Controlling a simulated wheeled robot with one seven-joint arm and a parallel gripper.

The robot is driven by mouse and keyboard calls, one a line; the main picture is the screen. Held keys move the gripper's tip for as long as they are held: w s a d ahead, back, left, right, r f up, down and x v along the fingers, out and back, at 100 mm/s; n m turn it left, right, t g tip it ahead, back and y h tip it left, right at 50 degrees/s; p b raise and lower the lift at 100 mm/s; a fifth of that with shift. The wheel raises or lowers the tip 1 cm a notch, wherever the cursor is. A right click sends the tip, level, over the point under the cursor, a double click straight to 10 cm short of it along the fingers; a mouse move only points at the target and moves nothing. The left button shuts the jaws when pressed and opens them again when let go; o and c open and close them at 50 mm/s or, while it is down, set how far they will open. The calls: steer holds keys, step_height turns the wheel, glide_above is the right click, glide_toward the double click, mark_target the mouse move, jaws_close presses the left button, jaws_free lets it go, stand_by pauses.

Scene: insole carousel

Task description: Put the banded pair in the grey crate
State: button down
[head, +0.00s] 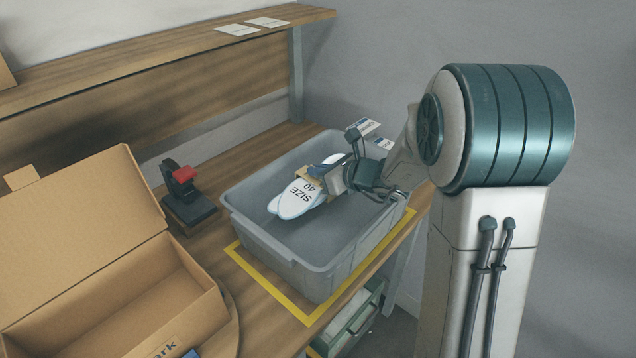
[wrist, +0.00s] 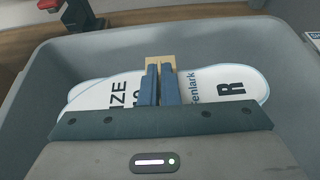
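The banded pair (head: 293,204) is two pale insoles, one overlapping the other, with a tan card band around the middle. "SIZE 40" shows on it, and the wrist view also shows "Fenlark" and "R" on the pair (wrist: 232,84). The pair is inside the walls of the grey crate (head: 285,252); I cannot tell whether it touches the floor. My gripper (head: 312,180) reaches down into the crate. In the wrist view its two blue fingers (wrist: 160,84) are close together at the band (wrist: 160,62), apparently pinching it.
An open cardboard box (head: 110,300) stands left of the crate. A dark device with a red top (head: 186,190) stands behind it on the bench. Yellow tape (head: 272,292) outlines the crate's place. A wooden shelf (head: 160,52) runs along the back. White cards lie beyond the crate's far right rim.

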steer(key=shift+f, duration=2)
steer(key=shift+f+b, duration=0.4)
steer(key=shift+f+b, duration=0.2)
steer(key=shift+b, duration=0.15)
steer(key=c, duration=1.7)
jaws_free()
